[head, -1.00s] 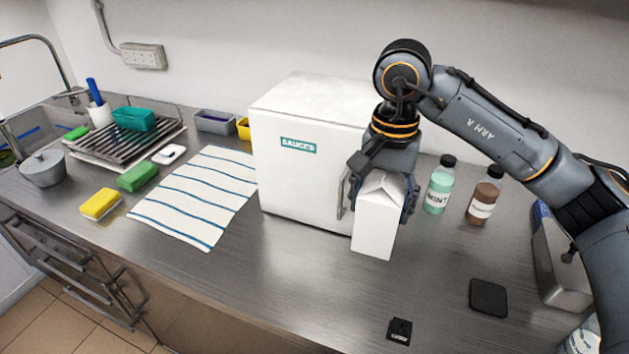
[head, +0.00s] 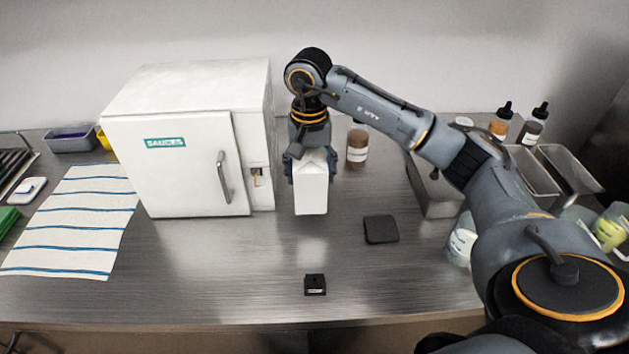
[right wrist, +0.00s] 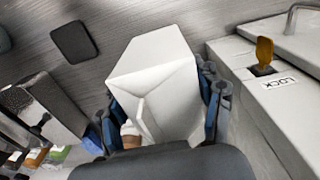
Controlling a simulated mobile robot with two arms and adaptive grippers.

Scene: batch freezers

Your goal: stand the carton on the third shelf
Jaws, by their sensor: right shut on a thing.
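The carton (head: 311,190) is plain white with a gabled top. It is upright near the worktop, just right of the white SAUCES cabinet (head: 180,185); I cannot tell whether its base touches the steel. My right gripper (head: 311,168) is shut around its upper part from above. In the right wrist view the carton (right wrist: 160,90) sits between the blue-padded fingers (right wrist: 165,115). The cabinet's door looks shut, with a vertical handle (head: 223,177), so any shelves inside are hidden. A yellow key (right wrist: 264,52) stands at a LOCK label on the cabinet. My left gripper is out of view.
A black pad (head: 381,229) and a small black block (head: 315,285) lie on the worktop in front. A brown-filled bottle (head: 357,148) stands behind the carton. Steel pans (head: 435,195) and tubs are at right. A striped towel (head: 70,235) lies left; the front middle is mostly clear.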

